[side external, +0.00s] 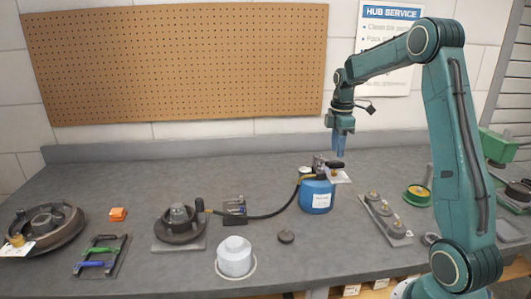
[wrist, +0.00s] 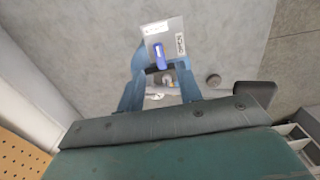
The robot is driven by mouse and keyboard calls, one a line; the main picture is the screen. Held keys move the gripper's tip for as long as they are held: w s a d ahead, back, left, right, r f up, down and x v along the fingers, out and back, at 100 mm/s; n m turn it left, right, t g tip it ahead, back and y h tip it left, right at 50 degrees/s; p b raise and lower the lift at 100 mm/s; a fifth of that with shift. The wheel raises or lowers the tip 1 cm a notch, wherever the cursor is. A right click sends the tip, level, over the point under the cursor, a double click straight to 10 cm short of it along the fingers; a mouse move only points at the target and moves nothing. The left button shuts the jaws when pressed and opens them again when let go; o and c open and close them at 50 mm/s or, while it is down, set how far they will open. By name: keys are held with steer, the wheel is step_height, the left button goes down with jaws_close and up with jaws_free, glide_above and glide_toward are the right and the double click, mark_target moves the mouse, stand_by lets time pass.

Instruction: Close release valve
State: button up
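A blue canister (side external: 316,198) with a metal pump head (side external: 321,161) stands on the bench in the side view. A black knob or handle (side external: 335,164) sits on its top right, above a pale tag plate (side external: 340,177). I cannot tell for certain which part is the release valve. My gripper (side external: 339,156) points down just above the black knob. In the wrist view, my gripper (wrist: 160,66) has its two blue fingers spread apart. The tag plate (wrist: 165,42) and a small blue part (wrist: 159,56) show between and beyond the fingertips. I cannot tell whether the fingers touch anything.
A black hose (side external: 270,215) runs left from the canister to a dark hub (side external: 180,222). A plate with several round parts (side external: 386,220) is to the right. A pegboard (side external: 180,60) hangs behind.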

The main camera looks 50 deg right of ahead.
step_height(320, 180, up, 9)
stand_by(0.4)
steer(key=s+a+r+m+t, duration=0.1)
steer(key=s+a+r+m, duration=0.15)
steer(key=a, duration=0.65)
steer(key=s+a+r+m+t, duration=0.15)
steer(key=s+a, duration=0.25)
steer(key=a, duration=0.5)
steer(key=s+a+f+m+t, duration=0.3)
steer(key=s+a+f+m, duration=0.1)
steer(key=s+a, duration=0.7)
steer(key=shift+s+a+f+m, duration=0.2)
steer(key=shift+s+f+m, duration=0.25)
steer(key=shift+s, duration=0.25)
